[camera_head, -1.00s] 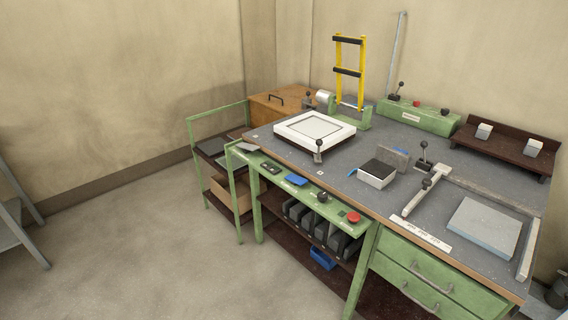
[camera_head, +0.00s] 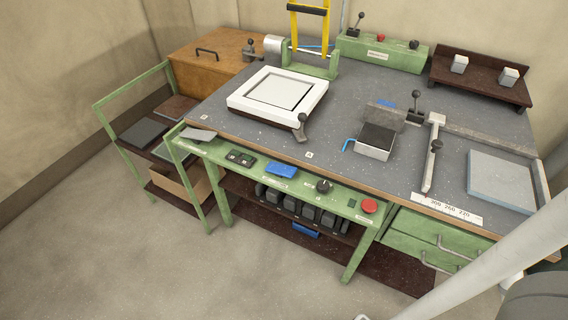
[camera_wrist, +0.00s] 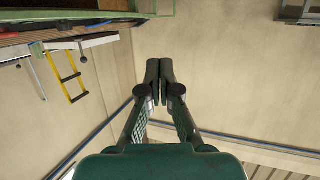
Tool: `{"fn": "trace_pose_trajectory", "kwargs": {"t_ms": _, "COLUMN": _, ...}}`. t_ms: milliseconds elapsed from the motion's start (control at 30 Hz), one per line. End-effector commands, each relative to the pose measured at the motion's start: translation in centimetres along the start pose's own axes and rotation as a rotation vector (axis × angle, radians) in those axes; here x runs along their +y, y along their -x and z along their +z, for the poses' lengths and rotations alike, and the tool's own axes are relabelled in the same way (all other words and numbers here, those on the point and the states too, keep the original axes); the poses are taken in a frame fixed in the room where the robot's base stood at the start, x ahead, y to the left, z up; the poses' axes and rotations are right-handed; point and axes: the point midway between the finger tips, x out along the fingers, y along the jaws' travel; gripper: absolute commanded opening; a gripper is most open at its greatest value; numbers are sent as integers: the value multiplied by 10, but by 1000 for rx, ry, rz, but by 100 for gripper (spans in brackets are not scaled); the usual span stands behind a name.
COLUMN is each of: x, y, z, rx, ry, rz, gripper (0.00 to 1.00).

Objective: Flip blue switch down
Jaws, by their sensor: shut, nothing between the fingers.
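The blue switch (camera_head: 281,171) is a flat blue rocker on the green front panel (camera_head: 262,177) of the bench, between a small dark double switch and a black knob, in the head view. Its tilt is too small to tell. My gripper (camera_wrist: 160,62) shows in the wrist view with its two dark fingers together and nothing between them. It points at bare wall and floor, away from the switch. In the head view my grey arm (camera_head: 500,262) crosses the lower right corner, and the gripper's tips are not clearly seen there.
The panel also has a dark double switch (camera_head: 240,158), a black knob (camera_head: 323,187) and a red button (camera_head: 369,206). A white frame (camera_head: 278,96) with a lever stands behind. A green cart (camera_head: 132,97) stands left. The floor before the panel is clear.

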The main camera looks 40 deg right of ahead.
Motion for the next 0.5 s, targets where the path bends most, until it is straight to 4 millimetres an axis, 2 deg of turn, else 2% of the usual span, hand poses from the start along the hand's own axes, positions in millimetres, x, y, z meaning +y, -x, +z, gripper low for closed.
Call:
{"fn": "trace_pose_trajectory", "kwargs": {"t_ms": 333, "x": 0, "y": -3, "z": 2, "rx": -3, "ry": 2, "rz": -2, "gripper": 0}}
{"fn": "trace_pose_trajectory", "kwargs": {"t_ms": 500, "x": -3, "y": -27, "z": 20, "rx": -38, "ry": 27, "rz": -16, "gripper": 0}}
